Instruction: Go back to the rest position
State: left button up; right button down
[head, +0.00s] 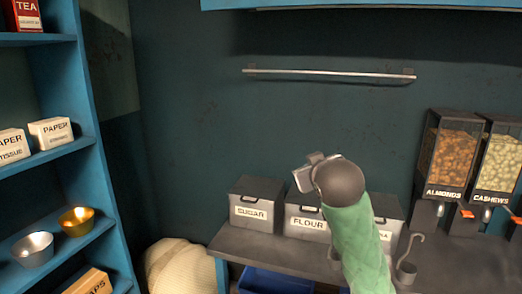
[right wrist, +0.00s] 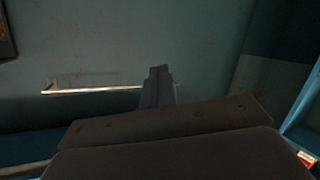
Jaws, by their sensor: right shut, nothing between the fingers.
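My right arm, in a green sleeve, reaches up from the bottom right of the head view. Its right gripper (head: 308,168) is small and partly hidden behind the dark round wrist. It is raised in front of the dark wall, overlapping the flour box (head: 305,220) in the picture. In the right wrist view the right gripper's fingers (right wrist: 158,74) are together, with nothing held. My left gripper is in neither view.
A counter (head: 270,255) holds a sugar box (head: 255,203), a third box, a small ladle or scoop (head: 406,268), and almond (head: 448,155) and cashew dispensers (head: 498,162). Blue shelves (head: 75,150) with boxes and bowls stand left. A metal rail (head: 330,73) crosses the wall.

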jog(key=s+d+f+m+g, duration=0.15)
jog(key=s+f, duration=0.45)
jog(key=f, duration=0.6)
jog(key=s+f+g, duration=0.3)
jog(key=s+f, duration=0.3)
jog(key=f, duration=0.5)
jog(key=s+f+g, duration=0.3)
jog(key=s+f, duration=0.3)
jog(key=f, duration=0.6)
jog(key=s+f+g, duration=0.2)
jog(key=s+f, duration=0.6)
jog(key=s, duration=0.4)
jog(key=s+f+g+p, duration=0.1)
jog(key=s+f+g, duration=0.2)
jog(key=s+f, duration=0.6)
jog(key=s+m, duration=0.1)
jog(key=s, duration=0.2)
jog(key=shift+f+y, duration=0.25)
jog(key=shift+y, duration=0.15)
jog(key=shift+w, duration=0.15)
